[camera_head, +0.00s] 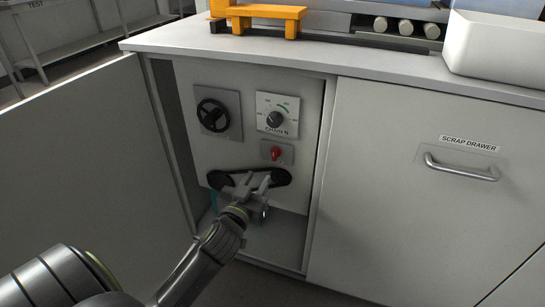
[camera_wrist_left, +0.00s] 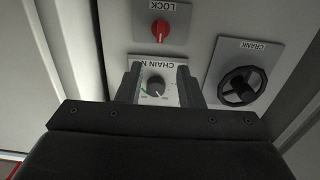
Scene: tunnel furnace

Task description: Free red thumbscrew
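The red thumbscrew (camera_head: 276,153) sits on a small grey plate inside the open cabinet. In the left wrist view, which is upside down, the red thumbscrew (camera_wrist_left: 159,31) shows near the top on a plate marked LOCK (camera_wrist_left: 175,14). My left gripper (camera_head: 254,181) is just below the thumbscrew in the head view, apart from it. In the left wrist view its two fingers (camera_wrist_left: 159,78) stand apart with nothing held between them, and the thumbscrew lies beyond their tips. My right gripper is not in view.
A CHAIN N dial (camera_head: 275,118) is above the thumbscrew, with a black crank wheel (camera_head: 213,115) to its left. The open door (camera_head: 90,170) stands left; the scrap drawer (camera_head: 420,190) is right. The countertop (camera_head: 330,62) overhangs.

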